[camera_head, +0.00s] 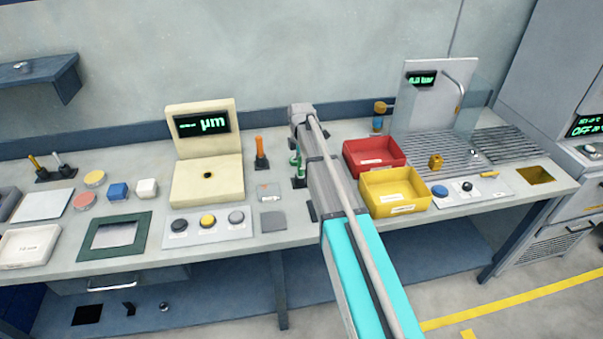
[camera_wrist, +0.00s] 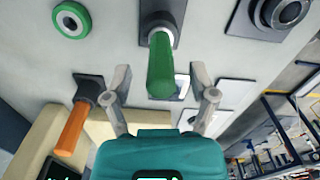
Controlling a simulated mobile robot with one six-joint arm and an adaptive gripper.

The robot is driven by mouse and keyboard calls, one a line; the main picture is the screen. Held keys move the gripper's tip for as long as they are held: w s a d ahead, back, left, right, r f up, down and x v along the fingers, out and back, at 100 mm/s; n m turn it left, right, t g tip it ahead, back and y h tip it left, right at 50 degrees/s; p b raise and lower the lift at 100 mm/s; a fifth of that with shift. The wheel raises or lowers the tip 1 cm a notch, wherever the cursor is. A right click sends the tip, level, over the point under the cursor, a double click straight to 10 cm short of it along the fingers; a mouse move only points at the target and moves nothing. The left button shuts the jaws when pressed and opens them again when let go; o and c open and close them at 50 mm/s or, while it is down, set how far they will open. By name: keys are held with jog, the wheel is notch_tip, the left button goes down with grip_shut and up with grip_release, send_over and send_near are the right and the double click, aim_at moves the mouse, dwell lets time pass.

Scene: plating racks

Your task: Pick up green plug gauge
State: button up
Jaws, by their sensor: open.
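The green plug gauge (camera_wrist: 160,66) stands in a dark holder (camera_wrist: 161,16) on the bench, its green handle pointing toward the wrist camera. My gripper (camera_wrist: 160,78) is open, with one finger on each side of the handle and visible gaps on both sides. The handle seems to lie between the fingertips; I cannot tell the exact depth. In the head view the green plug gauge (camera_head: 297,161) shows just left of my arm, which partly covers it. My fingers are hidden behind the arm in that view.
An orange plug gauge (camera_head: 260,150) stands close by on the left, also in the wrist view (camera_wrist: 70,130). A cream display unit (camera_head: 207,180) is farther left. Red (camera_head: 373,168) and yellow (camera_head: 394,208) bins stand right of my arm. A green ring (camera_wrist: 72,20) lies near the holder.

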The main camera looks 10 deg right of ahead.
jog(key=shift+f+b, duration=1.05)
jog(key=shift+f, duration=0.3)
grip_shut()
jog(key=shift+r, duration=0.2)
notch_tip(320, 180, up, 3)
jog(key=p, duration=0.3)
jog(key=s+r+p, duration=0.9)
jog(key=s+p, duration=0.1)
jog(key=s, duration=0.4)
jog(key=shift+r, duration=0.35)
jog(key=shift+f, duration=0.15)
